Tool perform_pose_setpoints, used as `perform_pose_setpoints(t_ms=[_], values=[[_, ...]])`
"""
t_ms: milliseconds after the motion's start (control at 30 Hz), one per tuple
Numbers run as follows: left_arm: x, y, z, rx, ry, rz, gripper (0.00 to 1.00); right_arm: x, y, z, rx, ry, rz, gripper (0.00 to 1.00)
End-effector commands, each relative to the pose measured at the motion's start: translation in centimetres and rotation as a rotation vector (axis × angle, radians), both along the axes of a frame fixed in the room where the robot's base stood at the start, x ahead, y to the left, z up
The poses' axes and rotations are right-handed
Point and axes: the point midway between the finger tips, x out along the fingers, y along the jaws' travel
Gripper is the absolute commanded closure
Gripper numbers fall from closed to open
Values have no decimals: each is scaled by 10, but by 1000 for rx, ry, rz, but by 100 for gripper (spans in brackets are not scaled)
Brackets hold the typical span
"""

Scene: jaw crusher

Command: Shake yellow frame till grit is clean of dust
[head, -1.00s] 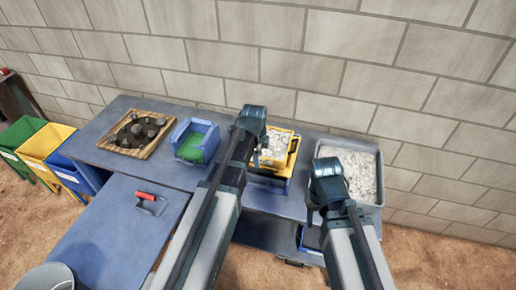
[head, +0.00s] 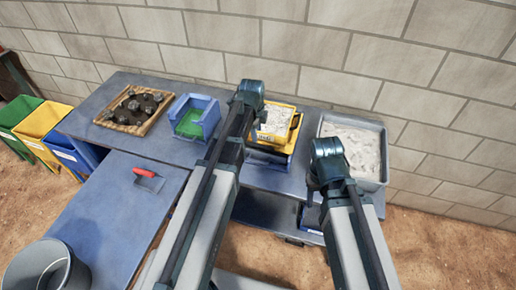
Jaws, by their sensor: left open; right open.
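The yellow frame (head: 294,134) sits on the bench behind my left arm, on top of a stack with another yellow edge and a dark blue base. Pale grey grit (head: 276,119) lies inside it; how dusty it is cannot be told at this size. My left arm's dark joint covers the frame's left side. My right arm's joint stands in front of the grey tray, right of the frame. The fingers of both grippers are hidden behind my arm links, so I see no contact with the frame.
A grey tray (head: 383,178) of pale material stands right. A blue bin with a green floor (head: 190,125) and a wooden tray of dark rocks (head: 107,121) stand left. A red-handled tool (head: 146,174) lies on the front bench (head: 110,222). A grey bucket (head: 82,268) is bottom left.

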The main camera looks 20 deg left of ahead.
Motion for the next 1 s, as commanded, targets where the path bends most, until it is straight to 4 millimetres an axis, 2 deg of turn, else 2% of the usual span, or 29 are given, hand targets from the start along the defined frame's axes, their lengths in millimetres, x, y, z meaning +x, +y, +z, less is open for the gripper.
perform_pose_setpoints(t_ms=[33,500,633,900,933,1000], values=[[2,0,-15,0,0,0,48,0,0,-15,0,0,0,50],[14,-1,-76,0,0,0,48,0,0,-76,0,0,-2,50],[16,-1,-82,0,0,0,48,0,0,-82,0,0,-3,50],[16,-1,-81,0,0,0,48,0,0,-81,0,0,-3,50],[16,-1,-81,0,0,0,50,0,0,-81,0,0,-3,50],[16,-1,-81,0,0,0,62,0,0,-81,0,0,-3,50]])
